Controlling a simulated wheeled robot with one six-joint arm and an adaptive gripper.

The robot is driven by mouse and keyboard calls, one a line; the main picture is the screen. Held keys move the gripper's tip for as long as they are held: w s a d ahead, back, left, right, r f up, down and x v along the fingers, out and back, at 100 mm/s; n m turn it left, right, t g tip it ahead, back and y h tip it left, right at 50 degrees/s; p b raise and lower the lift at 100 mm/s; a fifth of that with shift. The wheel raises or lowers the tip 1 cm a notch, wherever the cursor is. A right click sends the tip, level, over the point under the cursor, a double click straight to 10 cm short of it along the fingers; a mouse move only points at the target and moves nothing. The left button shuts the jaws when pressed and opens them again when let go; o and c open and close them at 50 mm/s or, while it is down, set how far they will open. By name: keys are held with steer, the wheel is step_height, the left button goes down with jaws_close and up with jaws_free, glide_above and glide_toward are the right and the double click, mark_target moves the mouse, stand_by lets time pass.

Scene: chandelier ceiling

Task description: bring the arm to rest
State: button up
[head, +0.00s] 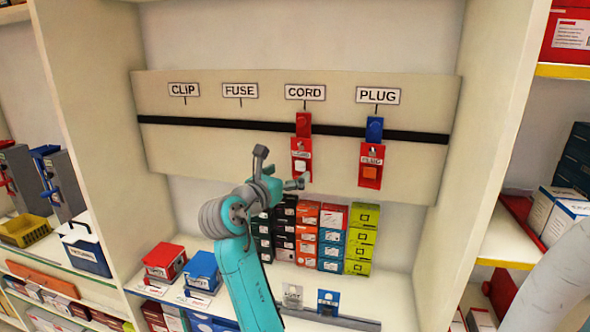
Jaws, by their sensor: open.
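My teal arm (245,280) reaches up from the bottom of the head view toward the label board. My gripper (279,168) is at its end, with its two grey fingers spread apart. One finger points up and the other points right, close to the red tag under CORD in the picture. I see nothing between the fingers. I cannot tell whether the right finger touches the tag. The red CORD tag (301,168) hangs from a red holder on the black rail. The red PLUG tag (371,173) hangs from a blue holder.
The board (210,145) has bare spots under CLIP and FUSE. Stacked coloured boxes (361,238) stand on the shelf below. A red box (164,261) and a blue box (202,271) sit left of my arm. Upright dividers (487,120) bound the bay at both sides.

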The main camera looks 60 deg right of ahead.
steer(key=a, duration=0.6)
steer(key=shift+s+a, duration=0.35)
steer(key=shift+a, duration=0.05)
steer(key=s+a+f+t+y, duration=0.2)
steer(key=a+f+t+y, duration=0.3)
steer(key=f, duration=0.6)
steer(key=s+a+f+m+t+y, duration=0.1)
steer(key=a+f+t, duration=0.2)
steer(key=a+f, duration=0.55)
steer(key=s+a+f+t+y, duration=0.2)
steer(key=a+f+t+y, duration=0.2)
steer(key=f, duration=0.9)
steer(key=s+a+f+m+t+y, duration=0.1)
steer(key=s+a+f+m+y, duration=0.3)
steer(key=s, duration=0.4)
steer(key=s+a+f+m+y, duration=0.2)
steer(key=s+a+m, duration=0.1)
steer(key=s+a, duration=0.4)
steer(key=s+a+r+m+y, duration=0.1)
steer(key=s+r+m, duration=0.1)
steer(key=s+m, duration=0.3)
steer(key=s+a+r+m, duration=0.1)
steer(key=s+r+m, duration=0.1)
steer(key=s+m, duration=0.4)
steer(key=s, duration=0.5)
steer(key=shift+s+a+r+y, duration=0.2)
steer(key=shift+s+r+y, duration=0.1)
steer(key=shift+r+y, duration=0.1)
